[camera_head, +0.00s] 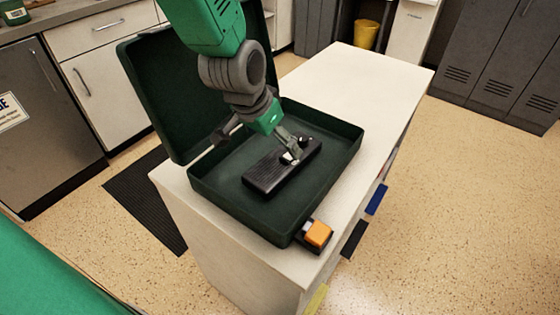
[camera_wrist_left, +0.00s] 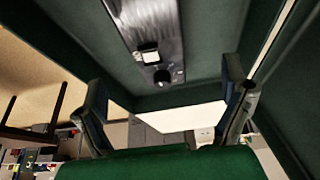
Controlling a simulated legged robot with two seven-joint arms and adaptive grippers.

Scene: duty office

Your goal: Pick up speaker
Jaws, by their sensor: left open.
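The speaker appears to be the long black bar (camera_head: 266,178) lying flat inside the open dark green case (camera_head: 331,197). A pale block and a dark knob show on its top. My left gripper (camera_head: 291,157) reaches down into the case over the bar's upper part; its fingertips overlap the bar, and contact cannot be told. In the left wrist view the gripper (camera_wrist_left: 166,108) is open with nothing between its fingers, and the bar (camera_wrist_left: 150,20) is beyond the fingers toward the top of the picture. My right gripper is not in view.
The case's raised lid (camera_head: 160,95) stands behind my left arm. The case sits on a white cabinet (camera_head: 350,85), whose far top is clear. A small orange and black object (camera_head: 318,233) is beside the case's near corner. Grey lockers (camera_head: 490,60) stand at the back right.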

